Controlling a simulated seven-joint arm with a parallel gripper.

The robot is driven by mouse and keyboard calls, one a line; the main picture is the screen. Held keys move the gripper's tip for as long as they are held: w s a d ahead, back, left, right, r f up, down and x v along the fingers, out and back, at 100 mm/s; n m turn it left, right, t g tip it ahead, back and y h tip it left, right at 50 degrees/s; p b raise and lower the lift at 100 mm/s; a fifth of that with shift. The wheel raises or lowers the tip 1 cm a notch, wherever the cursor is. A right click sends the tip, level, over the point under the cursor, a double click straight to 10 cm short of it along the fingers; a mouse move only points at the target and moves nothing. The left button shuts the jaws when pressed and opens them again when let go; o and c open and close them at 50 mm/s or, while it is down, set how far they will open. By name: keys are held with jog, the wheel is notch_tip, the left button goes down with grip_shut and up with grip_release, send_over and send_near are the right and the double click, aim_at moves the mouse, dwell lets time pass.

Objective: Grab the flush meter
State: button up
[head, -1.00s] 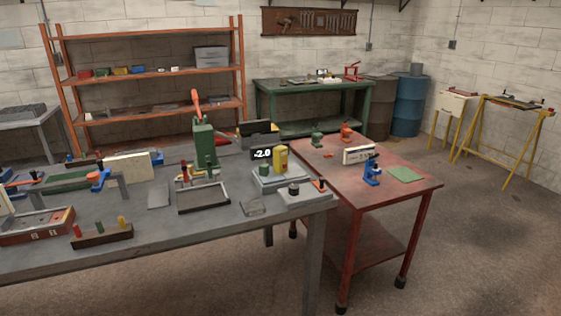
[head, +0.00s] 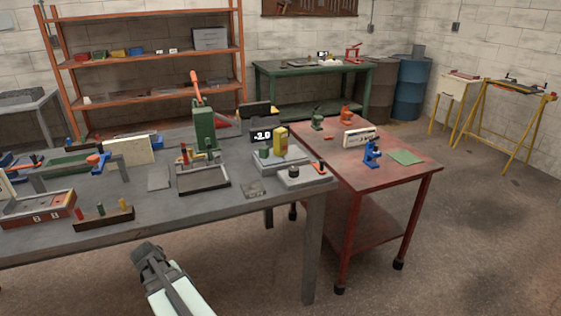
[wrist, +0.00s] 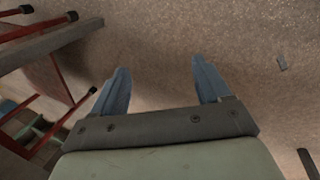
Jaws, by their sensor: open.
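A small black display (head: 262,135) with white digits stands on the grey bench, at the back of a grey stepped block. A yellow upright piece (head: 280,140) stands on that block (head: 280,160). I cannot tell for sure which of these is the flush meter. My gripper (head: 148,252) is at the bottom of the head view, in front of the bench's near edge, well left of and apart from the display. In the wrist view my gripper (wrist: 160,75) has two blue fingers spread apart with nothing between them, over bare floor.
The grey bench (head: 150,213) also carries a green press (head: 204,130), a dark frame tray and a peg block (head: 103,218). A red table (head: 400,177) stands to the right with a blue tool (head: 371,153). The floor in front is clear.

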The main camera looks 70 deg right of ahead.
jog(key=d+r+m+h, duration=0.1)
jog(key=d+r+m, duration=0.1)
jog(key=d+r, duration=0.6)
jog(key=s+d+r+m, duration=0.1)
jog(key=d+r+m, duration=0.1)
jog(key=d+r, duration=0.7)
jog(key=d+r+m+h, duration=0.1)
jog(key=d+r+m, duration=0.1)
jog(key=d+r, duration=0.6)
jog(key=shift+s+d+r+m+h, duration=0.15)
jog(key=shift+d+r+m, duration=0.05)
jog(key=shift+r, duration=0.5)
jog(key=shift+s+d+r+m+h, duration=0.15)
jog(key=shift+d+r+m, duration=0.05)
jog(key=shift+r, duration=0.5)
jog(key=d+r+m, duration=0.4)
jog(key=d+r, duration=0.2)
jog(key=d, duration=0.7)
jog(key=m+y, duration=0.1)
jog(key=m, duration=0.5)
send_near(280, 129)
jog(key=x, duration=0.7)
jog(key=shift+w+f, duration=0.1)
jog(key=shift+w, duration=0.05)
jog(key=shift+s+x, duration=0.15)
jog(key=shift+x, duration=1.2)
jog(key=shift+s+x, duration=0.1)
jog(key=shift+x, duration=1.25)
jog(key=shift+a, duration=0.15)
jog(key=shift+c, duration=0.2)
